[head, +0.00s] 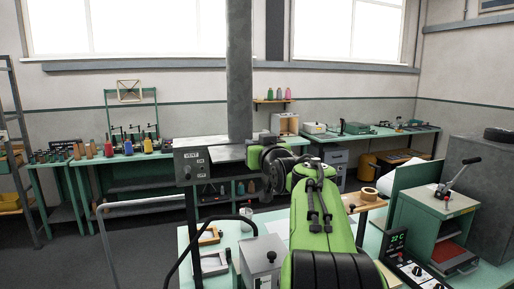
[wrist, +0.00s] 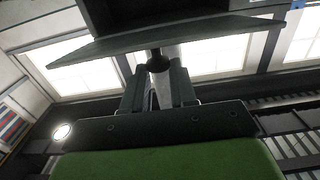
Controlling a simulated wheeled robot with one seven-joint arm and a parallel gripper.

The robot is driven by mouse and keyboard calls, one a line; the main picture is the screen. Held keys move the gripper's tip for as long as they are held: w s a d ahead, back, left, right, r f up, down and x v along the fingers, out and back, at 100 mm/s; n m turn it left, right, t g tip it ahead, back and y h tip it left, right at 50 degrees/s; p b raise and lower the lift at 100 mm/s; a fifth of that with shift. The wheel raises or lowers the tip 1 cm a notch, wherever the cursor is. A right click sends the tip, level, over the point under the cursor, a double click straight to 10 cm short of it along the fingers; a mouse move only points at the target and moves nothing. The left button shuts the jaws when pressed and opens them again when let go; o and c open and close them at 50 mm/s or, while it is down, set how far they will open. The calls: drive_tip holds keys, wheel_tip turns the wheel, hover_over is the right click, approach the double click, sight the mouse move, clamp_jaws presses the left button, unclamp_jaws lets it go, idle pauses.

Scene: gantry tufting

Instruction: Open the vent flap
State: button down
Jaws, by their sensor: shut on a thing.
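The vent flap (wrist: 110,40) is a wide grey plate across the top of the wrist view, with a dark box-like body above it. A dark round knob (wrist: 158,62) on a pale stem hangs at the flap's near side. My gripper (wrist: 158,88) is shut on the knob, with one finger on each side of it. In the head view, my green arm reaches forward to the foot of the grey duct (head: 238,70), beside the panel marked VENT (head: 192,166). The arm hides the grip there, and I cannot tell how far the flap stands open.
A green cabinet with a lever (head: 432,215) stands at right. A bent metal rail (head: 140,203) stands at left.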

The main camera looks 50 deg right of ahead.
drive_tip(key=shift+r, duration=0.25)
drive_tip(key=c, duration=1.3)
unclamp_jaws()
drive_tip(key=o, duration=0.4)
drive_tip(key=shift+f, duration=0.2)
drive_tip(key=b+v, duration=0.4)
drive_tip(key=v, duration=1.1)
drive_tip(key=shift+s+a, duration=0.15)
drive_tip(key=shift+s, duration=0.15)
